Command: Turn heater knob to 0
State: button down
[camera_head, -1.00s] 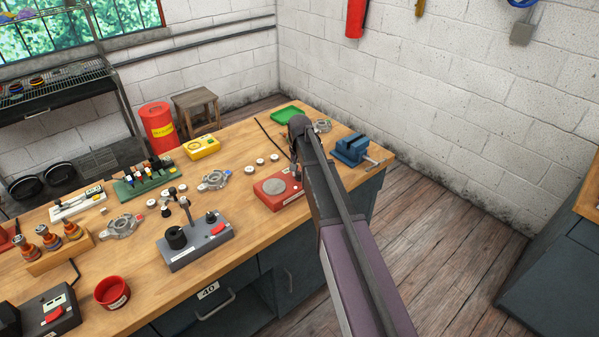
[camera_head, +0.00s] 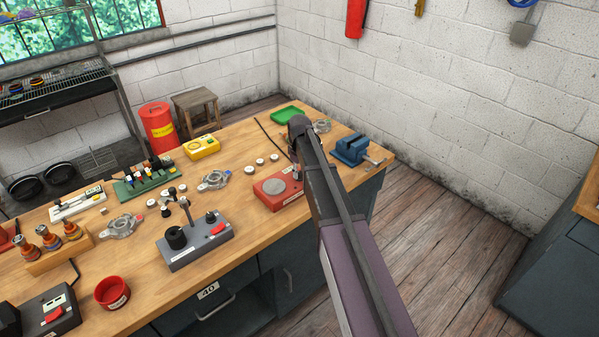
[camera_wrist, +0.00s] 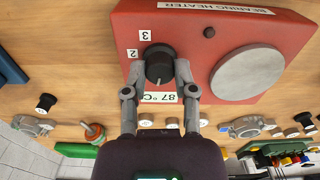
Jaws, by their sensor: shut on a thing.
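The red bearing heater (camera_head: 275,190) stands on the bench with a round grey plate on top. In the wrist view the heater (camera_wrist: 225,28) shows its label upside down, and its black knob (camera_wrist: 158,58) lies between the fingers of my gripper (camera_wrist: 159,72). The gripper is shut on the knob, one finger on each side. Marks 2 and 3 show beside the knob; other marks are hidden by the fingers. A light pointer line on the knob faces the gripper. A label by the knob reads 87 °C. In the head view my arm hides the knob.
A blue vise (camera_head: 352,149) stands right of my arm, and a green tray (camera_head: 288,115) lies behind it. Several small white-topped parts and a grey alternator housing (camera_head: 214,180) lie left of the heater. A grey fixture (camera_head: 195,241) stands further front left.

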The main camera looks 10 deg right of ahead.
jog(key=shift+n, duration=0.9)
jog(key=shift+c, duration=2)
grip_release()
jog(key=shift+m, duration=0.4)
